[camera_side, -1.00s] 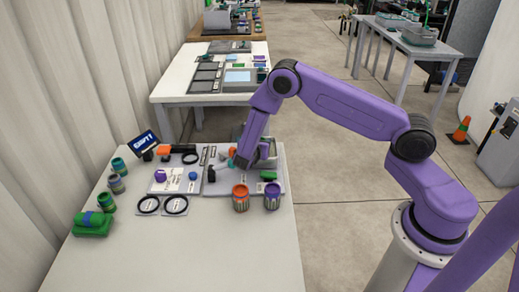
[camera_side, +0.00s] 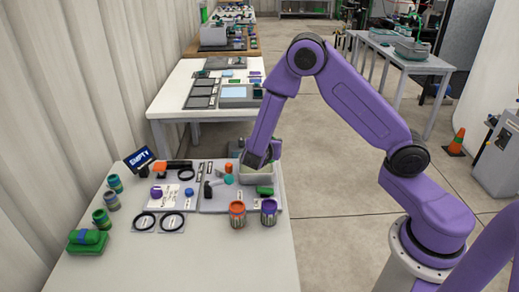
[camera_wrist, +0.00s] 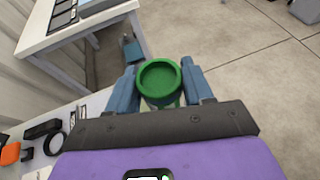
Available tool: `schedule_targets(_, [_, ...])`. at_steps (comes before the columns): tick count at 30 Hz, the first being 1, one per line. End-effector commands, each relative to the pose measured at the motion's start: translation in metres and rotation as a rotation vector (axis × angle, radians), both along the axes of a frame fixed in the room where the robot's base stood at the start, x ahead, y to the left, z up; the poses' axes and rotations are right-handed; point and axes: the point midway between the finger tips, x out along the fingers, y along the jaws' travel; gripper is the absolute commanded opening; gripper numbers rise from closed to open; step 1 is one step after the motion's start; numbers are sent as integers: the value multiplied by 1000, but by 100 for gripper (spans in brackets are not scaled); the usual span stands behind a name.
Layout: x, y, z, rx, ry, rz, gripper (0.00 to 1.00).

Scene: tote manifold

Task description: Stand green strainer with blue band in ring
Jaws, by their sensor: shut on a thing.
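My gripper (camera_wrist: 160,72) is shut on a green round cup-shaped thing (camera_wrist: 160,78), with its open end facing the wrist camera. Two black rings (camera_side: 145,221) (camera_side: 172,221) lie flat on white plates. Another black ring (camera_side: 187,174) lies further back.
Several coloured cups stand along the left edge, one of them green (camera_side: 101,219). An orange-rimmed can (camera_side: 237,214) and a purple-rimmed can (camera_side: 269,212) stand right of the rings. An "EMPTY" sign (camera_side: 139,159) is at the back left. The table front (camera_side: 180,265) is clear.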

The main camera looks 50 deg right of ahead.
Motion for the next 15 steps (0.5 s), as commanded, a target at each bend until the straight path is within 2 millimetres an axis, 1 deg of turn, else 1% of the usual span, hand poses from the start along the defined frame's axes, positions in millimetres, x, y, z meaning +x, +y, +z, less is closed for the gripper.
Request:
schedule_targets(1, [-11,2,5,-2,2,6,16])
schedule_targets(6, [-42,6,19,-2,1,4,16])
schedule_targets(12, [-66,9,29,-1,1,4,16])
schedule_targets(15, [-72,10,32,-1,2,6,16])
